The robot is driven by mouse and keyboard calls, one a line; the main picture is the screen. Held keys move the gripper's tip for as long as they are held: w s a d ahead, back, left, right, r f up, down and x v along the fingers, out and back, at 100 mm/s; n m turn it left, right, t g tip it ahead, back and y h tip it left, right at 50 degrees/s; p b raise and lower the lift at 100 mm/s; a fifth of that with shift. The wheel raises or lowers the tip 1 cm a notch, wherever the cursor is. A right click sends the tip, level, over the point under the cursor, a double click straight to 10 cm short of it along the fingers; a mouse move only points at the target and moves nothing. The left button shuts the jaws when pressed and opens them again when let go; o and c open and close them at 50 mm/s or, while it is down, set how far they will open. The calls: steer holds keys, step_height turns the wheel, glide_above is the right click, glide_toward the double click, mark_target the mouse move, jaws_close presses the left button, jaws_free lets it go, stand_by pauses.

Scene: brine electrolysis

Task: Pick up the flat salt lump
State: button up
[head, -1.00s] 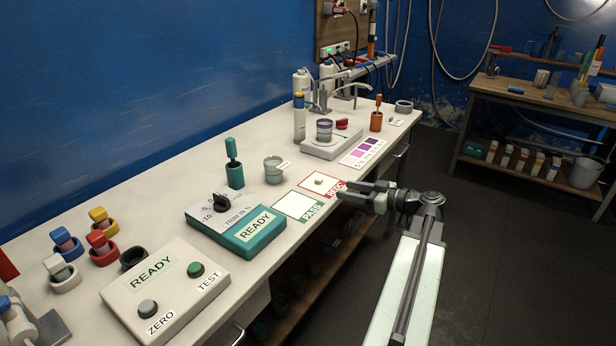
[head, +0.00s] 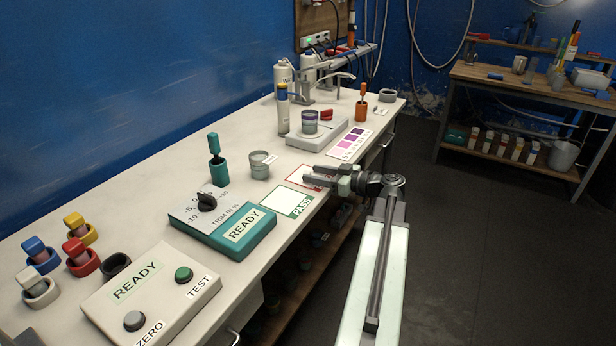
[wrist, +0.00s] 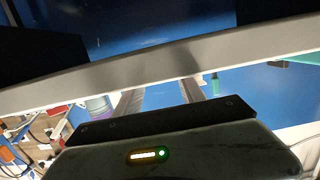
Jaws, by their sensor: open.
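In the head view my gripper (head: 311,177) is open, its two fingers pointing left over the red-edged card (head: 294,181) near the bench's front edge. I cannot make out the flat salt lump now; the fingers cover much of that card. In the wrist view the two fingers of my gripper (wrist: 158,92) stand apart with no lump visible between them. A pale bench edge crosses the picture beyond them.
The PASS card (head: 283,202) lies left of my gripper. The teal READY box (head: 222,222), a grey cup (head: 260,165), a teal-handled tool (head: 216,160) and a white stand (head: 317,133) are nearby on the bench. The floor at right is clear.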

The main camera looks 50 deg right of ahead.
steer(key=shift+x, duration=1)
jaws_close()
steer(key=shift+r, duration=0.15)
